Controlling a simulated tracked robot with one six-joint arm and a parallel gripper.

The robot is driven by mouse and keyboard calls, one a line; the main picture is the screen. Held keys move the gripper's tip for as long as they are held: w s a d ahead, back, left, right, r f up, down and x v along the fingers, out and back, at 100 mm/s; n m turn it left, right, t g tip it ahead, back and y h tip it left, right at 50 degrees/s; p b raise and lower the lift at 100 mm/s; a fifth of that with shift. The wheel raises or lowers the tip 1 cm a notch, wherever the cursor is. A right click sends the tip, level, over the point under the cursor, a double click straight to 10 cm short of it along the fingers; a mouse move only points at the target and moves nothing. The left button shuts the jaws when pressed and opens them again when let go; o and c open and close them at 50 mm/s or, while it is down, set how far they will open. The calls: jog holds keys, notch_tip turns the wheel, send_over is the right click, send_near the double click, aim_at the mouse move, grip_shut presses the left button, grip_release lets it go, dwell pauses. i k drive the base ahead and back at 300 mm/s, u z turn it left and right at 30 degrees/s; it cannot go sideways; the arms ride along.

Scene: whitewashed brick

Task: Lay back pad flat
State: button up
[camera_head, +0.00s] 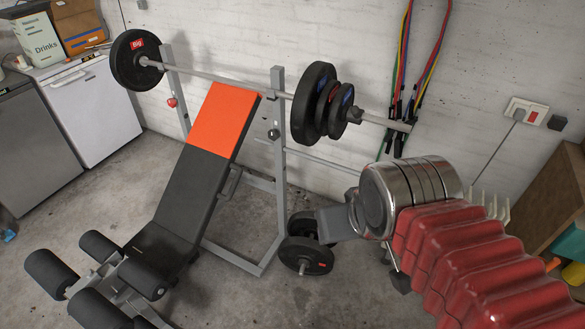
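The back pad (188,185) of the weight bench is black with an orange upper end. It is tilted up, its top between the uprights of the rack and just under the bar. Its lower end meets the black seat (158,246). My arm comes in from the lower right, with a red ribbed sleeve and metal rings. My gripper (350,228) is a grey part at its end, right of the rack and apart from the pad. My arm partly hides it, and its opening is unclear.
A barbell (222,80) with plates at both ends rests across the grey rack (279,150). More plates (305,256) stand on the floor by the rack's right foot. Foam leg rollers (100,245) are at the lower left. A wooden cabinet (540,205) is at right.

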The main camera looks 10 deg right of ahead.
aim_at(194, 189)
jog(key=z, duration=0.05)
jog(key=k, duration=0.65)
jog(key=u, duration=0.65)
jog(key=i, duration=1.85)
jog(key=z, duration=0.4)
